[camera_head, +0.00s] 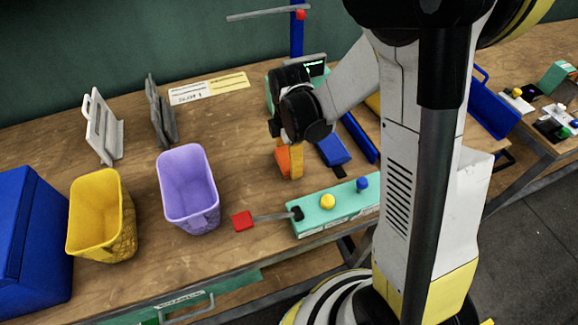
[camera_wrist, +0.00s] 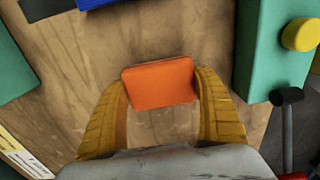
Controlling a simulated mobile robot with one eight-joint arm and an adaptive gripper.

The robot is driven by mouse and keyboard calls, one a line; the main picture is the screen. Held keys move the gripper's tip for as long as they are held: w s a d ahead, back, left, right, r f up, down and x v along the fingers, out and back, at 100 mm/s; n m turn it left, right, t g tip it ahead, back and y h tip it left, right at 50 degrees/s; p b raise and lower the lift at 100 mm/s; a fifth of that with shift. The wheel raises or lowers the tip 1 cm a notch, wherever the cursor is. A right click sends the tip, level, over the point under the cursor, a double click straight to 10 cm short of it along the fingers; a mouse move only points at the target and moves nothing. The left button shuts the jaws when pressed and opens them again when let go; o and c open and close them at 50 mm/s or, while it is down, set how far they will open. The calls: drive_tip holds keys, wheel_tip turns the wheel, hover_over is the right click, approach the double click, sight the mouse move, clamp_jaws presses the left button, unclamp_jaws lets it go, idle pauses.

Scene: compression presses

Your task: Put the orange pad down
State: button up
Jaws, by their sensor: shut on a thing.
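The orange pad (camera_wrist: 160,83) is held between the two yellow fingers of my gripper (camera_wrist: 162,95) in the wrist view. In the head view the orange pad (camera_head: 283,158) shows beside a yellow finger of my gripper (camera_head: 290,162), over the wooden table (camera_head: 240,130). The gripper is shut on the pad. Bare wood shows around the pad in the wrist view. I cannot tell whether the pad touches the table or hangs just above it.
A teal box with a yellow button (camera_head: 327,201) and a red-ended lever (camera_head: 243,221) stands in front. A blue block (camera_head: 332,149) lies right of the gripper. A purple bin (camera_head: 188,187) and a yellow bin (camera_head: 100,215) stand left. Wood between the purple bin and gripper is clear.

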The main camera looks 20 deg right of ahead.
drive_tip(key=shift+f+b, duration=0.5)
drive_tip(key=shift+f, duration=0.9)
drive_tip(key=shift+f, duration=0.15)
drive_tip(key=o, duration=1.3)
drive_tip(key=shift+o, duration=0.2)
wheel_tip(320, 180, up, 13)
drive_tip(key=p, duration=0.5)
drive_tip(key=shift+f, duration=0.15)
drive_tip(key=s+r+m+t, duration=0.7)
drive_tip(key=s+r+m, duration=0.4)
drive_tip(key=m, duration=0.7)
drive_tip(key=shift+v, duration=0.9)
drive_tip(key=shift+w, duration=0.1)
